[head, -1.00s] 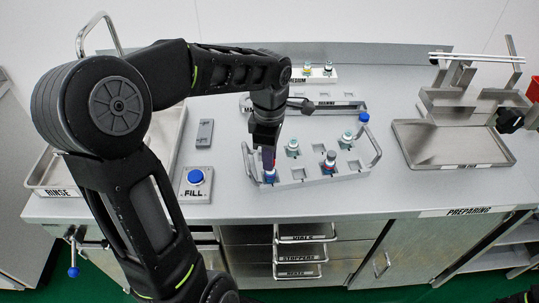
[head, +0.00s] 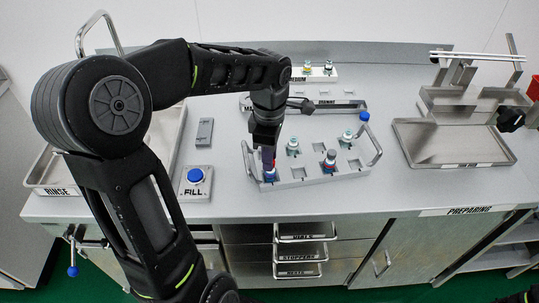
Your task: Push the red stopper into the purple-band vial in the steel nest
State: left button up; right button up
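The steel nest (head: 312,179) is a tray with square holes and end handles at the middle of the counter. My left gripper (head: 268,156) points down at its front left corner. Directly under the fingertips is a small red piece, apparently the red stopper (head: 270,164), on or just above a vial (head: 270,175) with a bluish lower part. The gripper hides most of this vial, so I cannot make out its band or how deep the stopper sits. The fingers are seen edge-on, so their opening is unclear.
Other vials stand in the nest: a teal-topped one (head: 292,147), a dark-topped one (head: 330,160) and one at the back right (head: 347,138). A FILL button (head: 195,176) is left of the nest. A shallow tray (head: 440,150) lies to the right, with bare counter between.

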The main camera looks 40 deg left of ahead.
pick_arm(q)
jog(key=o, duration=0.4)
notch_tip(320, 180, up, 8)
jog(key=shift+f+b, duration=0.1)
jog(key=shift+b, duration=0.25)
dwell(0.7)
